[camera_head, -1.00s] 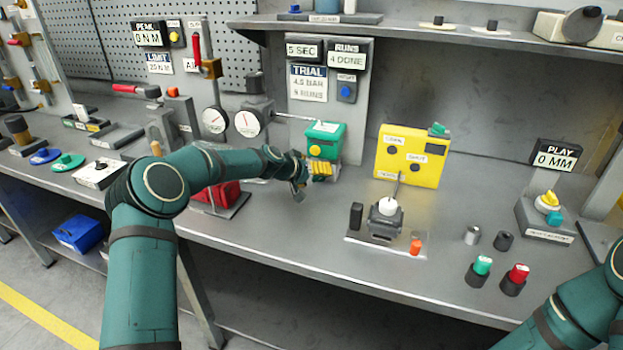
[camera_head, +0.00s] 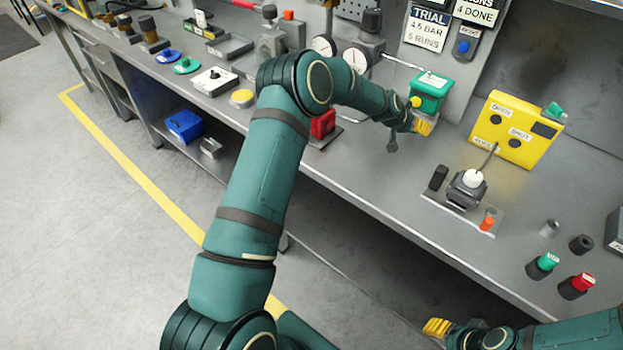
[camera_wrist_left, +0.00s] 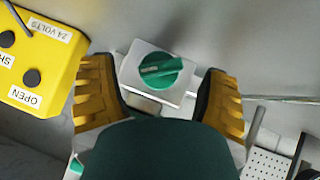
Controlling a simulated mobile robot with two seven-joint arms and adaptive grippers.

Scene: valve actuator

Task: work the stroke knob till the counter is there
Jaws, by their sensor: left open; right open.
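In the left wrist view a round green knob (camera_wrist_left: 161,71) sits on a pale square block, between the two yellow fingers of my left gripper (camera_wrist_left: 158,82). The fingers are apart with gaps on both sides. In the head view my left gripper (camera_head: 421,125) is at the front of a green box (camera_head: 432,90), partly hidden by my wrist; I cannot read a stroke label. A counter (camera_head: 476,12) reads 4 DONE, its top line cut off. My right gripper (camera_head: 437,327) is open below the bench's front edge, away from the box.
A yellow box (camera_head: 515,130) with OPEN and SHUT labels stands right of the green box. A grey device with a white top (camera_head: 473,178) sits on a plate before it. Green (camera_head: 543,264) and red (camera_head: 577,285) capped pieces stand near the front edge. A rod runs left from the green box.

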